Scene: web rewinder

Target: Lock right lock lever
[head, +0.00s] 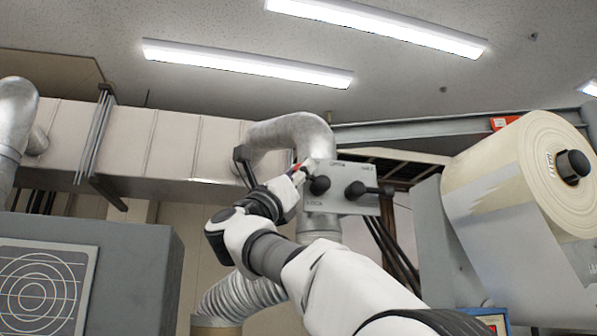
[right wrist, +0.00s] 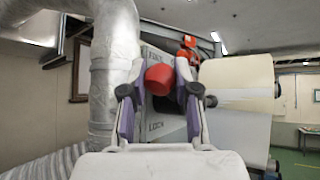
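A grey lock panel (head: 345,200) with lettering, partly readable as "LOCK", carries two black lock levers. The left lever (head: 320,185) is beside my gripper. The right lever (head: 357,190) has its arm pointing right. My right gripper (head: 298,174) is at the panel's left side. In the right wrist view its two fingers (right wrist: 160,88) stand apart, with a red knob (right wrist: 159,77) between them. I see no clear grip on the knob, and its join to a lever is hidden. The panel also shows in the right wrist view (right wrist: 154,60), behind the fingers. My left gripper is not in view.
A silver duct (head: 290,130) runs close behind and left of the panel. A large cream roll (head: 520,185) stands to the right. A grey cabinet (head: 130,260) is at the lower left. Black cables (head: 392,250) hang below the panel.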

